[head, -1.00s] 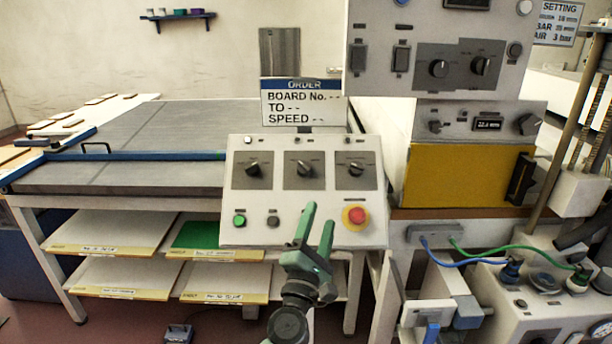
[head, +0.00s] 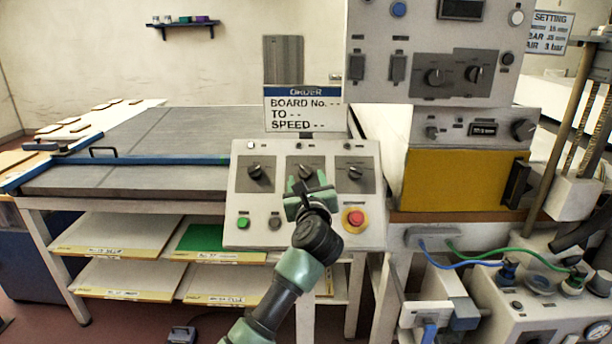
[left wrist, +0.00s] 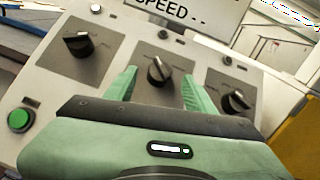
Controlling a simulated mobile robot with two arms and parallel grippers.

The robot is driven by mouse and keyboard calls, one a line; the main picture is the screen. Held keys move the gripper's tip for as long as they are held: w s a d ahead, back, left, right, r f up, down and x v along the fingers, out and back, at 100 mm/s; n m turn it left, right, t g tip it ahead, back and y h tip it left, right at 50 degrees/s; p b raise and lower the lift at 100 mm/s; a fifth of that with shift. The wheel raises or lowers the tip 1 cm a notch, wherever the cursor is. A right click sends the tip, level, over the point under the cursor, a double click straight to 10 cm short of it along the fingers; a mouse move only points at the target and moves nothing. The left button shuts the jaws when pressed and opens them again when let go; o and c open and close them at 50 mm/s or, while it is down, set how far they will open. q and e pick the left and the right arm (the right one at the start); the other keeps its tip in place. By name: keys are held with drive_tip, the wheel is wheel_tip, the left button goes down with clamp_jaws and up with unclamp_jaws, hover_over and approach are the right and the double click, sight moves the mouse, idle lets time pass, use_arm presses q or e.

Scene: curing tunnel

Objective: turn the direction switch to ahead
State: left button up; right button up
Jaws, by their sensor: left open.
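A sloped light-grey control panel (head: 236,222) carries three black rotary switches on dark plates: left (head: 255,171), middle (head: 305,172) and right (head: 355,172). Their labels are too small to read, so I cannot tell which is the direction switch. My left gripper (head: 308,186) is open in front of the middle switch and partly covers its plate. In the left wrist view the green fingers (left wrist: 160,78) stand either side of the middle switch (left wrist: 159,70), apart from it, its pointer tilted. The left (left wrist: 78,43) and right (left wrist: 236,99) switches lie outside the fingers. My right gripper is not in view.
Below the switches are a green button (head: 243,223), a dark button (head: 275,223) and a red mushroom button (head: 354,218) near my wrist. An order sign (head: 303,108) stands behind the panel. A larger control box (head: 365,30) rises at the right.

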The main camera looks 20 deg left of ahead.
sight(305, 172)
use_arm(q)
drive_tip(key=shift+x, duration=1.3)
